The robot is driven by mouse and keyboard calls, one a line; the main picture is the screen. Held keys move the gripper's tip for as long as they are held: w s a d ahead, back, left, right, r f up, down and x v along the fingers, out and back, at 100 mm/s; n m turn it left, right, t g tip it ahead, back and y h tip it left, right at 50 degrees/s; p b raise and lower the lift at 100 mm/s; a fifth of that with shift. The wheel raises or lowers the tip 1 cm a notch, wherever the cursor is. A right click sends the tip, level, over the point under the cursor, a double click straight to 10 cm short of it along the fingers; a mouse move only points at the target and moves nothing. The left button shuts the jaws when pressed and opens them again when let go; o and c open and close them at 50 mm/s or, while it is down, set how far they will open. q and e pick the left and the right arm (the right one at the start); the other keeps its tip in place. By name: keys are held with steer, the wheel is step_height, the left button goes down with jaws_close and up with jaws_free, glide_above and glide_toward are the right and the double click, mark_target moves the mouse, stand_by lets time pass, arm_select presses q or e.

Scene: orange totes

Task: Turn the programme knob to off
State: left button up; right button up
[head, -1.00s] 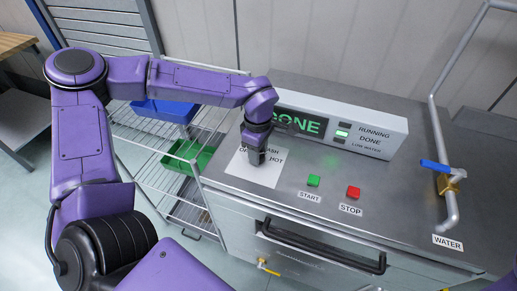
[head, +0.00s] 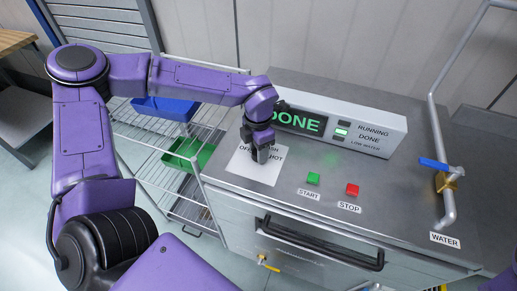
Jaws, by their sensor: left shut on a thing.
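The programme knob is hidden under my left gripper (head: 262,153), which points down over the white label plate (head: 250,168) on the steel machine top. The gripper is shut on the knob. On the plate I can read OFF and HOT; the rest of the lettering is partly covered, so I cannot tell where the knob points. The display (head: 300,120) behind reads DONE in green, and the lamp beside the word DONE (head: 341,132) is lit. My right gripper is not in view.
A green START button (head: 313,179) and a red STOP button (head: 352,190) sit right of the plate. A pipe with a blue-handled valve (head: 436,164) stands at the right. A wire rack holds a blue bin (head: 160,110) and a green bin (head: 183,153) at left.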

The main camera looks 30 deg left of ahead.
arm_select(q)
steer(key=n, duration=0.3)
steer(key=shift+f+n+b, duration=0.1)
steer(key=shift+n+b, duration=0.3)
steer(key=n+b, duration=0.1)
steer(key=n, duration=0.1)
steer(key=shift+n, duration=0.4)
steer(key=n+b, duration=0.1)
steer(key=n, duration=0.2)
steer(key=shift+n+b, duration=0.75)
steer(key=shift+n, duration=0.75)
steer(key=o, duration=1.1)
steer(key=shift+c, duration=0.2)
step_height(320, 180, up, 11)
steer(key=b, duration=0.1)
steer(key=shift+f, duration=0.15)
